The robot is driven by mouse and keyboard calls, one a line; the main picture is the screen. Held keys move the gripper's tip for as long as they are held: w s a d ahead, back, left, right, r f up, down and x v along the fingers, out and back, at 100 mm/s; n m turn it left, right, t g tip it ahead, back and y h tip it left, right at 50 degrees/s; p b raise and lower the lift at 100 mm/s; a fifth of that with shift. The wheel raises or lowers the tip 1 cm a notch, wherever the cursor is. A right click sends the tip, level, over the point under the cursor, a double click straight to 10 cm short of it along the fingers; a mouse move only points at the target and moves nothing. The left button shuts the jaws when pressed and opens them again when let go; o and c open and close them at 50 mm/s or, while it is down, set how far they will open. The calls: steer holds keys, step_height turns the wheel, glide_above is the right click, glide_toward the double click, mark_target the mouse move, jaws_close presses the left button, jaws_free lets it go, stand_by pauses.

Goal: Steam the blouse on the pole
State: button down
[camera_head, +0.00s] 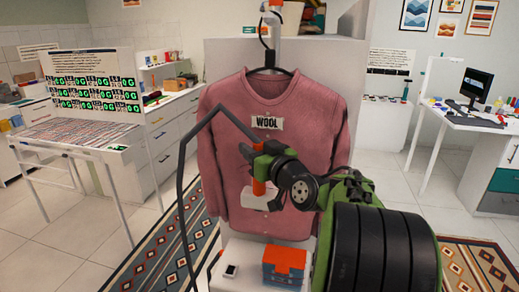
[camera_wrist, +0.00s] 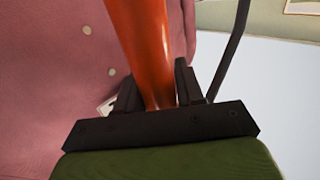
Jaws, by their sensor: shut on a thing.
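A pink blouse (camera_head: 235,110) hangs upright on a hanger from the pole (camera_head: 277,50), with a label reading WOOL near its collar. It fills the left of the wrist view (camera_wrist: 50,90). My gripper (camera_wrist: 155,95) is shut on the orange handle (camera_wrist: 140,40) of the steamer, which also shows in the head view (camera_head: 259,178) in front of the blouse's middle. A pale steamer head (camera_head: 257,200) shows below the handle, close to the blouse; I cannot tell whether it touches. A dark hose (camera_head: 182,190) arches up from the handle and down on the left.
A white stand top (camera_head: 232,258) below the blouse bears an orange and blue box (camera_head: 284,268) and a small dark-faced device (camera_head: 230,271). A sign-bearing table (camera_head: 75,140) stands at left and a desk (camera_head: 470,122) at right. Patterned rugs (camera_head: 150,255) lie on the floor.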

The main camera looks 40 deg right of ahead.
steer(key=shift+w+a, duration=0.95)
steer(key=shift+w, duration=0.25)
steer(key=shift+w+a, duration=0.9)
steer(key=shift+w, duration=0.25)
steer(key=s+a+b, duration=0.2)
steer(key=s+a, duration=0.2)
steer(key=a, duration=0.1)
steer(key=shift+s+a+b, duration=0.15)
steer(key=shift+a+b, duration=0.15)
steer(key=shift+r, duration=0.1)
